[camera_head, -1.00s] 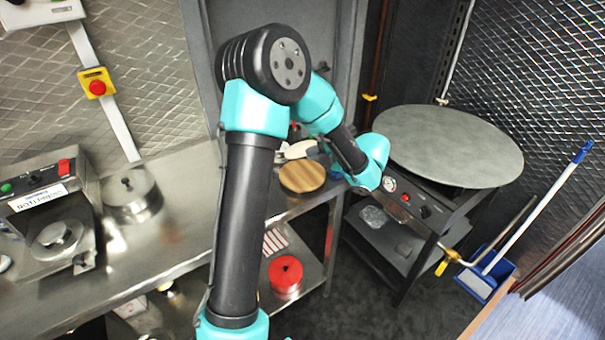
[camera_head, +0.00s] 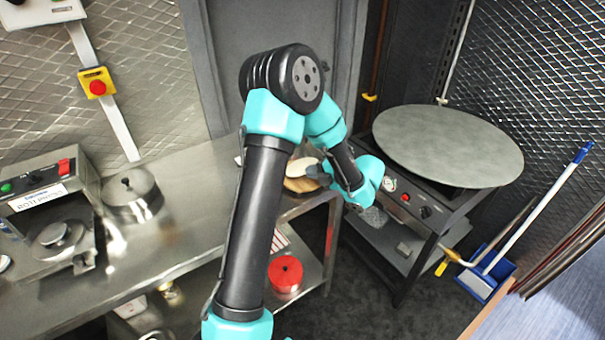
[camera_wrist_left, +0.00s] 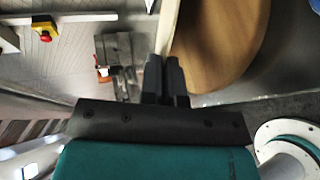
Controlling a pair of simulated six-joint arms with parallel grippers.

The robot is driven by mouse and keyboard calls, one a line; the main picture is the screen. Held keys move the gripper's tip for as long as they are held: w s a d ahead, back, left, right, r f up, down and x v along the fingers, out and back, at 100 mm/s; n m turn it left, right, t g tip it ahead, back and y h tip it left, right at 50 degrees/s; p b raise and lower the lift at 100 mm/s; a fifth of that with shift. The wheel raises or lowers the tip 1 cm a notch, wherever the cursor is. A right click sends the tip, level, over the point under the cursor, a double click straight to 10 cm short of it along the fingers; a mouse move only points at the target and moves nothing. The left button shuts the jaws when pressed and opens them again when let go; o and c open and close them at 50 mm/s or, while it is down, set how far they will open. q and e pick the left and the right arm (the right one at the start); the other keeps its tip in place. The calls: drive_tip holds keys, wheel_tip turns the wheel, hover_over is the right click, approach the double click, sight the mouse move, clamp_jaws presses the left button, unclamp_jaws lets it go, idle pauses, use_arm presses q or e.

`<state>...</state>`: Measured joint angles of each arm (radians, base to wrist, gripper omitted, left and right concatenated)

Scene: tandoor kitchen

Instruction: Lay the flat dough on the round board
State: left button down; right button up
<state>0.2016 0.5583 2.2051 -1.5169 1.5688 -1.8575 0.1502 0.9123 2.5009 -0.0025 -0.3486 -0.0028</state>
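The round board (camera_head: 302,185) is wooden and lies near the right end of the steel counter, partly hidden by my arm. My left gripper (camera_head: 318,169) is over it, shut on the pale flat dough (camera_head: 298,166). In the left wrist view, the gripper's dark fingers (camera_wrist_left: 166,80) are close together. The dough (camera_wrist_left: 168,26) shows there edge-on as a thin cream strip running out from the fingertips. The board (camera_wrist_left: 222,42) is just to the right of that strip. Whether the dough touches the board cannot be told. My right gripper is not in view.
The steel counter (camera_head: 185,205) has a press machine (camera_head: 55,215) and a lidded steel pot (camera_head: 130,195) at left. A large round griddle (camera_head: 448,145) stands right of the board, across a gap. A red round item (camera_head: 285,273) sits on the shelf below.

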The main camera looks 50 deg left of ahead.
use_arm(q)
drive_tip(key=c, duration=1.5)
unclamp_jaws()
drive_tip(key=v, duration=0.8)
drive_tip(key=shift+r, duration=0.1)
wheel_tip(320, 180, up, 7)
drive_tip(key=d, duration=0.2)
drive_tip(key=shift+w+d, duration=0.4)
